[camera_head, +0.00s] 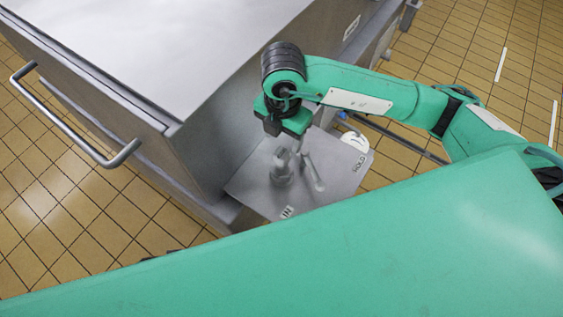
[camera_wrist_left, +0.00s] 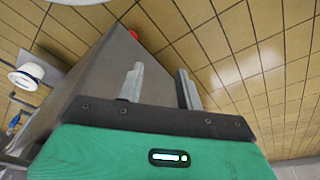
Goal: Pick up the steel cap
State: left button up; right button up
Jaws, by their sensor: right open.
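A small grey steel piece, which looks like the steel cap (camera_head: 281,172), stands on a grey metal shelf (camera_head: 246,187) in the head view. My right gripper (camera_head: 303,164) points down over this shelf, its jaws apart. Its grey fingers are close to the steel piece and blend with it, so I cannot tell whether they touch it. My left gripper (camera_wrist_left: 160,86) shows in the left wrist view, its two grey fingers apart with nothing between them. The cap cannot be made out in that view.
The shelf carries an "IN" label (camera_head: 287,212) and a "HOLD" label (camera_head: 361,163). A large steel cabinet (camera_head: 150,140) with a bar handle (camera_head: 75,130) stands to its left. A white round thing (camera_head: 355,141) lies beyond the shelf. Tiled floor (camera_head: 45,215) surrounds it.

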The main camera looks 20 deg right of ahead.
aim_at(282, 153)
notch_tip(282, 153, down, 9)
jog(key=shift+w+f, duration=0.15)
jog(key=shift+f, duration=0.05)
jog(key=c, duration=1.2)
